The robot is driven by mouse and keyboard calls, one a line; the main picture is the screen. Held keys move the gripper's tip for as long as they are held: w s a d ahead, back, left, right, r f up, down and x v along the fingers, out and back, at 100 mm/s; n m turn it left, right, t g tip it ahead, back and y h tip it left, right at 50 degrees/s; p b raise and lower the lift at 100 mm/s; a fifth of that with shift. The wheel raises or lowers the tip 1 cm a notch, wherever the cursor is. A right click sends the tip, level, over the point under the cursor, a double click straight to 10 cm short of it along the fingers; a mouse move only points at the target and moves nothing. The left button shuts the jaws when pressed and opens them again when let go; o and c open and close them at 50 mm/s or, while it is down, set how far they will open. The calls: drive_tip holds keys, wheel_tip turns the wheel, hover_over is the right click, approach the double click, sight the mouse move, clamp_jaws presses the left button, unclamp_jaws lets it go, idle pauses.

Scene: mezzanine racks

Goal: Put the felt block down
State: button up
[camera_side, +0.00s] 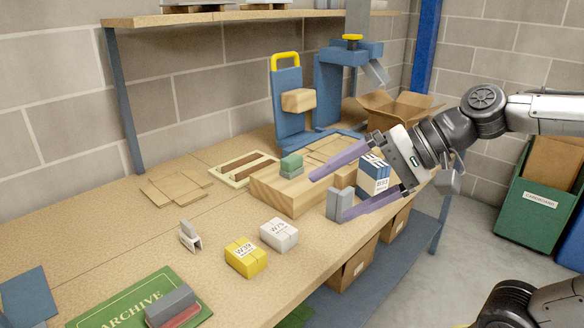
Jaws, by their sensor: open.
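My gripper (328,196) is open, reaching in from the right with its two purple fingers spread apart. Nothing is seen clamped between them. I cannot tell for sure which piece is the felt block. A small green block with a greyish lower layer (291,165) sits on a wooden block (285,193), just left of the upper fingertip. A grey upright piece (335,204) stands by the lower fingertip; contact is unclear. A grey block with a red underside (171,307) rests on the green ARCHIVE board (124,303) at the front left.
Yellow (245,257) and white (279,234) labelled boxes stand at the bench's middle front. A blue and white box (374,177) is close to my gripper. Blue stands (288,105) and an open carton (393,106) are behind. The left bench has free room.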

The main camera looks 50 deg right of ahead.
drive_tip(key=w+d+r+m+t, duration=0.15)
drive_tip(key=w+d+m, duration=0.25)
drive_tip(key=w+m, duration=0.4)
drive_tip(key=w+d+r+m+t, duration=0.1)
drive_tip(key=w+d+m+t, duration=0.4)
drive_tip(key=w, duration=0.6)
drive_tip(key=w+d+f+m+h, duration=0.3)
drive_tip(key=w+d+f+m, duration=0.25)
drive_tip(key=d+m, duration=0.2)
drive_tip(key=m+g+h, duration=0.2)
drive_tip(key=m+h, duration=0.1)
drive_tip(key=m, duration=0.3)
approach(285, 163)
drive_tip(key=d+f, duration=0.1)
drive_tip(key=d, duration=0.2)
drive_tip(key=shift+d+f, duration=0.25)
drive_tip(key=shift+f, duration=0.05)
drive_tip(key=shift+t, duration=0.25)
drive_tip(key=x, duration=1.3)
drive_tip(key=shift+w+a, duration=0.1)
